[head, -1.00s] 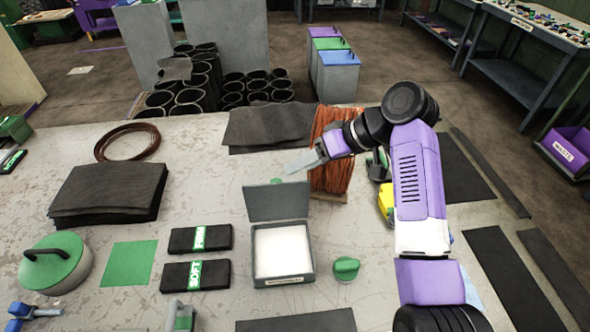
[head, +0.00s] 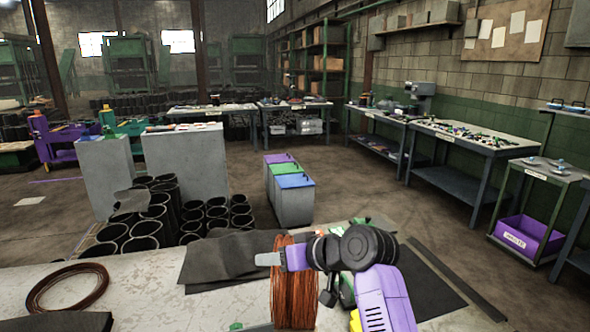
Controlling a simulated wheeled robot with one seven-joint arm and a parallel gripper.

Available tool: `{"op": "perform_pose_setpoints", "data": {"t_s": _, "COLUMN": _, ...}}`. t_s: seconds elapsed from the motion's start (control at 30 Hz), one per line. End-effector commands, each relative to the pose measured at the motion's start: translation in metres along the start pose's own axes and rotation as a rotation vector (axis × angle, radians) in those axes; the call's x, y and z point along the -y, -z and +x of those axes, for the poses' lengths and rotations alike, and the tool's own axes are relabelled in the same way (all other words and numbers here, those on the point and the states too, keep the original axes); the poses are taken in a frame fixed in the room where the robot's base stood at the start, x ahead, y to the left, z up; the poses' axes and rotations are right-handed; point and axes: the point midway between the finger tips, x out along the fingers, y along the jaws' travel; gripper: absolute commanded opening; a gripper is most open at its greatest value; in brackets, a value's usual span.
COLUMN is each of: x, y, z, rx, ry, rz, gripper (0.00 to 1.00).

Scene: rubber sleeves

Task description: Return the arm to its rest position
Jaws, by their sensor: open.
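My arm, purple and black, rises from the bottom edge right of centre in the head view and bends left at a black joint. My gripper (head: 268,259) points left, its grey fingers seen from the side. It is open, with nothing visible in it. In the picture it lies over the top left of the copper wire spool (head: 294,298) and the dark rubber sheets (head: 222,258). I cannot tell its exact height above the bench (head: 150,290). Part of the spool is hidden by the arm.
A copper wire coil (head: 67,290) lies on the bench at left. Black rubber sleeves (head: 143,235) stand beyond the bench, beside bins with purple, green and blue lids (head: 293,182). A yellow object (head: 355,321) sits near the arm. Open floor (head: 370,190) lies behind, with worktables (head: 500,140) at right.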

Motion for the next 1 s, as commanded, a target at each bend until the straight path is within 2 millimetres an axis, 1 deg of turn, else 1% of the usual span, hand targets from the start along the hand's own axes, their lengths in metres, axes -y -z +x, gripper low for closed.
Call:
{"op": "perform_pose_setpoints", "data": {"t_s": 0.03, "x": -0.010, "y": -0.006, "z": -0.001, "rx": -0.050, "ry": -0.039, "rz": 0.011, "gripper": 0.48}}
{"op": "perform_pose_setpoints", "data": {"t_s": 0.17, "x": -0.033, "y": -0.023, "z": -0.010, "rx": -0.184, "ry": -0.140, "rz": 0.035, "gripper": 0.48}}
{"op": "perform_pose_setpoints", "data": {"t_s": 0.27, "x": -0.049, "y": -0.044, "z": -0.022, "rx": -0.278, "ry": -0.215, "rz": 0.049, "gripper": 0.48}}
{"op": "perform_pose_setpoints", "data": {"t_s": 0.4, "x": -0.066, "y": -0.084, "z": -0.049, "rx": -0.396, "ry": -0.317, "rz": 0.058, "gripper": 0.48}}
{"op": "perform_pose_setpoints", "data": {"t_s": 0.5, "x": -0.071, "y": -0.115, "z": -0.072, "rx": -0.467, "ry": -0.381, "rz": 0.058, "gripper": 0.48}}
{"op": "perform_pose_setpoints", "data": {"t_s": 0.63, "x": -0.070, "y": -0.155, "z": -0.107, "rx": -0.544, "ry": -0.454, "rz": 0.048, "gripper": 0.48}}
{"op": "perform_pose_setpoints", "data": {"t_s": 0.77, "x": -0.062, "y": -0.193, "z": -0.145, "rx": -0.605, "ry": -0.518, "rz": 0.031, "gripper": 0.48}}
{"op": "perform_pose_setpoints", "data": {"t_s": 0.8, "x": -0.058, "y": -0.204, "z": -0.157, "rx": -0.622, "ry": -0.536, "rz": 0.024, "gripper": 0.48}}
{"op": "perform_pose_setpoints", "data": {"t_s": 0.87, "x": -0.052, "y": -0.221, "z": -0.175, "rx": -0.642, "ry": -0.560, "rz": 0.015, "gripper": 0.48}}
{"op": "perform_pose_setpoints", "data": {"t_s": 1.0, "x": -0.031, "y": -0.256, "z": -0.218, "rx": -0.679, "ry": -0.610, "rz": -0.013, "gripper": 0.48}}
